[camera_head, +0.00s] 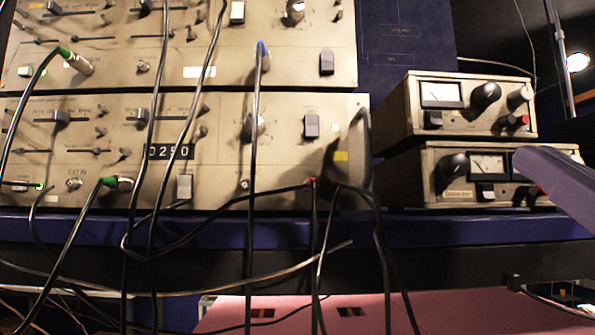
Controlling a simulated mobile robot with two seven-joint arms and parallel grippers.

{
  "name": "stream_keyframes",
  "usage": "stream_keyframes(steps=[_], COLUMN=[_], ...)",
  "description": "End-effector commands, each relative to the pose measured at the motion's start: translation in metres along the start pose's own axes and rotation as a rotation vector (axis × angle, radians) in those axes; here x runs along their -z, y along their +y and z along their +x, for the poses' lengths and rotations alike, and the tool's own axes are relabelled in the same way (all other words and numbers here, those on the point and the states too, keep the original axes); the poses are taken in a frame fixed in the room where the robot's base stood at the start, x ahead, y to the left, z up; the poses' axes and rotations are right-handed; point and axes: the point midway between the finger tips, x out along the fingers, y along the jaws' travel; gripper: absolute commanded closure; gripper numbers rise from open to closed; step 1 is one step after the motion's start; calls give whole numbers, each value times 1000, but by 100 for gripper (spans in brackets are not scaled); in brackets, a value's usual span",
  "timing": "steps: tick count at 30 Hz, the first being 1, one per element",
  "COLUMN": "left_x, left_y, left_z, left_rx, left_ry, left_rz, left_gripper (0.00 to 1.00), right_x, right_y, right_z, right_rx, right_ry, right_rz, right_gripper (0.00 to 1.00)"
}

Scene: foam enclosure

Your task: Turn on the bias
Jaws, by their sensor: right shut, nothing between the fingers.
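No label reading "bias" is legible, so I cannot tell which control it is. At the right, two small beige meter boxes are stacked. The upper box (456,121) has a meter, a black knob, a dark rocker switch (433,119) and a red-and-black terminal. The lower box (500,196) has a black knob (453,168), a meter and a dark switch (485,191). My right gripper (527,163), purple-grey, comes in from the right edge. It is shut and empty, in front of the lower box's right part, hiding some controls there. I cannot tell whether it touches. My left gripper is not in view.
Two large beige panels (225,110) fill the left, with sliders, knobs, rocker switches (311,126) and a "0250" label. Several dark cables (252,200) hang in front of them. A blue shelf edge (440,230) runs below. A pink surface (440,312) lies lower down.

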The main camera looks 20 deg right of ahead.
Motion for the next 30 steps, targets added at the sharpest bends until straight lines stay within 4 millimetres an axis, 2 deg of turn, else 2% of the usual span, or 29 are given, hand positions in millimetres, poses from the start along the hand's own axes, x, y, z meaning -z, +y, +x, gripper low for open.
stream_keyframes(steps=[4, 12, 16, 20, 30], left_x=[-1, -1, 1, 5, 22], left_y=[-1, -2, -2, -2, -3], left_z=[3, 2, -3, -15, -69], left_rx=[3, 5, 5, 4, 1], left_ry=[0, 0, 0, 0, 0], left_rz=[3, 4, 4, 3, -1], left_gripper=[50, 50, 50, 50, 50], right_x=[3, 4, 6, 9, 14], right_y=[8, 8, 8, 9, 12], right_z=[-2, -1, 6, 26, 101], right_rx=[-40, -40, -40, -41, -38], right_ry=[26, 26, 29, 30, 29], right_rz=[-7, -6, -6, -5, -6], right_gripper=[100, 100, 100, 100, 100])
